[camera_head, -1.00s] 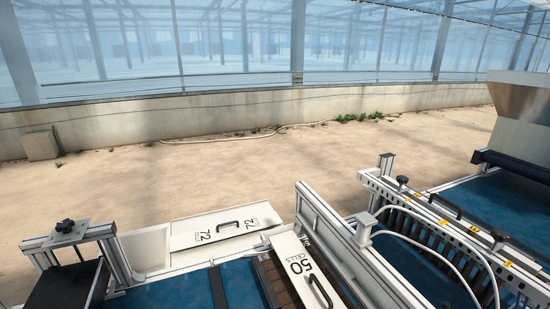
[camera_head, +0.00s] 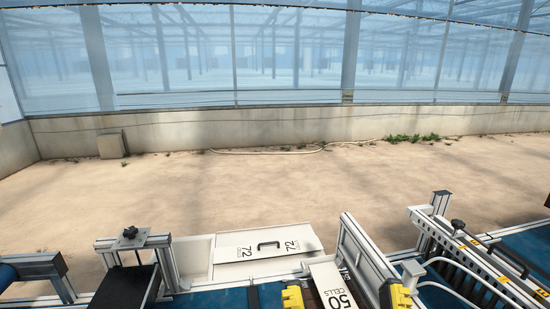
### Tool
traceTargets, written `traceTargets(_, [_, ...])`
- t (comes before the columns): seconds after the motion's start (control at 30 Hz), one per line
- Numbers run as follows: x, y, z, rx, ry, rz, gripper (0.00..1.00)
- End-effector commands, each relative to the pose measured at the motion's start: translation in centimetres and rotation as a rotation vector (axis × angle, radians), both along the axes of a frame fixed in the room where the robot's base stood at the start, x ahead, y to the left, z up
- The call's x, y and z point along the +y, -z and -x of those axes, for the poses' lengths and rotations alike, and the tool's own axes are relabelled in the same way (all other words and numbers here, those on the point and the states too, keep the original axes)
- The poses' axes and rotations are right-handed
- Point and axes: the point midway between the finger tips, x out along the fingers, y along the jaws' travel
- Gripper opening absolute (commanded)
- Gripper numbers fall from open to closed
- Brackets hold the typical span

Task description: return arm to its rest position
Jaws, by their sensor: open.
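My gripper (camera_head: 346,298) shows at the bottom edge as two yellow and black finger parts, spread wide apart. They lie on either side of a white plate marked "50 CELLS" (camera_head: 325,276) in the picture. Nothing is seen held between them, though the lower part is cut off by the frame. The rest of my arm is out of view.
A white plate marked "72" (camera_head: 267,256) with a black handle lies in a white tray (camera_head: 196,257). A metal frame with a black knob (camera_head: 130,232) stands to its left. A slatted seeder unit (camera_head: 470,256) stands right. Open sandy floor (camera_head: 230,190) reaches a low wall (camera_head: 280,127).

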Motion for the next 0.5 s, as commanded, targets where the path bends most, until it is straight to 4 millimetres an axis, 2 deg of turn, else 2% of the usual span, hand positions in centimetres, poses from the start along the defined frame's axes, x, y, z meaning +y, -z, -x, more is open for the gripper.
traceTargets(0.03, [0.0, -4.0, 0.0, 0.002, 0.001, -0.001, 0.78])
traceTargets(0.3, [-0.1, -16.1, -0.1, 0.004, 0.0, -0.01, 0.78])
traceTargets(0.4, [-0.1, -20.0, -0.1, 0.005, -0.001, -0.011, 0.78])
traceTargets(0.5, [-0.1, -22.4, -0.1, 0.006, -0.001, -0.014, 0.78])
